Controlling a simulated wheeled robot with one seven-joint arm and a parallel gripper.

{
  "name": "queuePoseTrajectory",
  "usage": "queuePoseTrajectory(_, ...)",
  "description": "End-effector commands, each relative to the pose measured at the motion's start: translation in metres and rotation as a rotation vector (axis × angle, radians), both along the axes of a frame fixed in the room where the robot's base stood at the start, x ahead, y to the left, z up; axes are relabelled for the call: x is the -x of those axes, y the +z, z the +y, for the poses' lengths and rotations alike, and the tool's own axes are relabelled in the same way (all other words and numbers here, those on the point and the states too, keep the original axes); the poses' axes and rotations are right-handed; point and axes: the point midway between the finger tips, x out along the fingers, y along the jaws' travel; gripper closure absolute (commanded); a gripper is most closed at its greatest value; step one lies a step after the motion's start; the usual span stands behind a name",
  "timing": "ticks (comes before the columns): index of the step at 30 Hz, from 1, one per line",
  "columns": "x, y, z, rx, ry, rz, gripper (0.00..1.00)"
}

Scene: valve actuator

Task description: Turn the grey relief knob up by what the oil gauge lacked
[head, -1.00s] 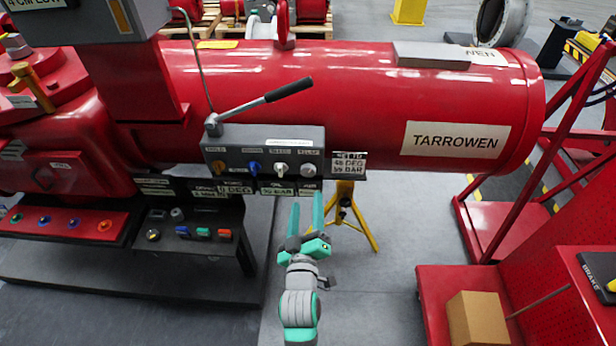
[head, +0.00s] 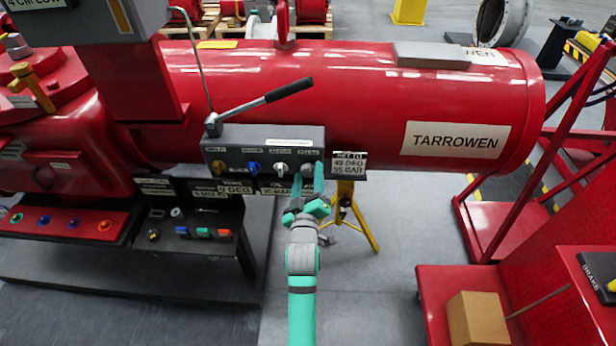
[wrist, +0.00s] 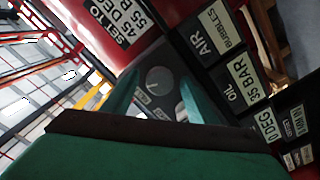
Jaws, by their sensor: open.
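The grey relief knob (head: 308,170) is rightmost in a row on the grey control block (head: 236,147). In the wrist view the round knob (wrist: 158,79) shows a pale pointer line and lies between my fingers. My gripper (head: 308,178) is open, its fingertips at either side of the knob; I cannot tell whether they touch it. The oil placard (wrist: 241,83) reads 35 BAR in the wrist view. The set placard (head: 348,163) beside the block reads SET TO 45 DEG 55 BAR.
A black-handled lever (head: 262,100) rises above the block. A yellow stand (head: 350,215) is below. The red cylinder (head: 370,100) is behind.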

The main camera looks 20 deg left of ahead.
Motion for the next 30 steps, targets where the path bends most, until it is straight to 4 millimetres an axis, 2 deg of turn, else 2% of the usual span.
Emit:
queuePoseTrajectory(6, -0.0001, -0.0001, 0.0000, 0.000, 0.000, 0.000, 0.49)
queuePoseTrajectory(11, 0.0000, -0.0002, 0.0001, 0.000, 0.000, 0.000, 0.88)
queuePoseTrajectory(20, 0.0003, -0.0005, 0.0003, -0.020, 0.001, 0.006, 0.88)
queuePoseTrajectory(30, 0.0002, -0.0010, -0.0004, -0.201, -0.001, 0.058, 0.88)
